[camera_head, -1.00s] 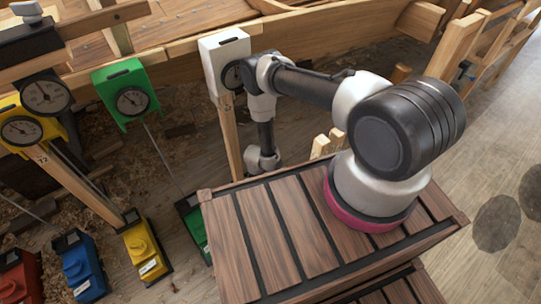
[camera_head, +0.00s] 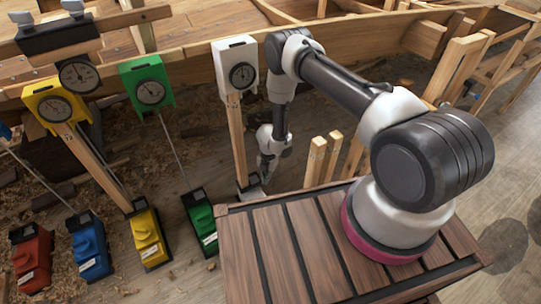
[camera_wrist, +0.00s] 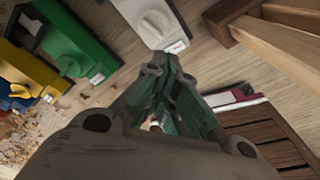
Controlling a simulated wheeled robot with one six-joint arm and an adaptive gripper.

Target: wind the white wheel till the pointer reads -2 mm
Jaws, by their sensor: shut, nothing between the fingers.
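The white gauge (camera_head: 237,66) hangs on a wooden post in the head view; its dial (camera_head: 242,76) is too small to read. At the post's foot is a partly hidden white wheel unit (camera_head: 252,188). In the wrist view, the white unit (camera_wrist: 152,22) lies at the top with a small label, just beyond my fingertips. My gripper (camera_head: 265,178) points down beside the post, close to this unit, and is shut and empty. Its fingers (camera_wrist: 166,62) come together in the wrist view. I cannot tell whether they touch the wheel.
Green (camera_head: 202,222), yellow (camera_head: 148,238), blue (camera_head: 90,247) and red (camera_head: 32,258) units stand in a row left of the white one. Wooden posts (camera_head: 316,160) rise to the right of my gripper. The hull (camera_head: 190,55) runs behind the gauges.

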